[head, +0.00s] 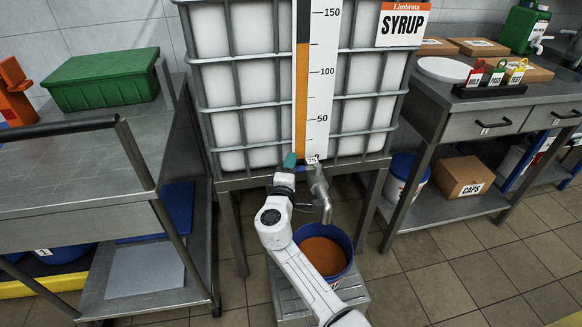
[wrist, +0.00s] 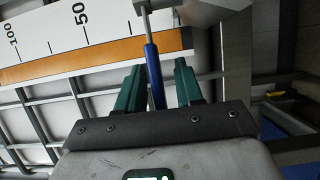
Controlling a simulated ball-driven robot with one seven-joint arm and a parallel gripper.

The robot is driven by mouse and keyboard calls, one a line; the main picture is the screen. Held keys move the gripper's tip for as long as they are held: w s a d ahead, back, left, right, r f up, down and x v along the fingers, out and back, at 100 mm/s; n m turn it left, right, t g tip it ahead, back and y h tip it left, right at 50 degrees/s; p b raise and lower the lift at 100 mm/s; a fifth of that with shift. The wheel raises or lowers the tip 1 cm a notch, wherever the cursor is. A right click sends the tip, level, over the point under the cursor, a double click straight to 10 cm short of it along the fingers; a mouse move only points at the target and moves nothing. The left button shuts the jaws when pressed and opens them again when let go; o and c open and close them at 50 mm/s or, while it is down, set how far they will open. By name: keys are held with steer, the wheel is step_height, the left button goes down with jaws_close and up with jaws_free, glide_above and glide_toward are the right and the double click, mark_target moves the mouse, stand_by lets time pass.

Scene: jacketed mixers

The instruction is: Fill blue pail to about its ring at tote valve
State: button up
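The blue pail (head: 347,268) stands upright on a low metal step under the tote valve's spout (head: 325,208). Orange-brown syrup (head: 322,254) fills it to a little below the rim; I cannot make out the ring. No stream shows clearly between spout and pail. The caged white tote (head: 237,85) stands behind. My gripper (head: 290,160) is at the valve. In the wrist view its green fingers (wrist: 158,75) stand on either side of the blue valve handle (wrist: 154,76). A gap shows on the handle's right; the left finger is very close to it.
The tote's gauge (head: 301,100) shows orange to about 125. A SYRUP sign (head: 403,25) hangs at its upper right. A left bench holds a green box (head: 105,80). A right bench (head: 470,125) holds tags and boxes, with a CAPS carton (head: 461,177) below. Floor is clear at lower right.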

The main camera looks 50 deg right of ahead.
steer(key=shift+d, duration=0.1)
steer(key=shift+c, duration=0.4)
jaws_close()
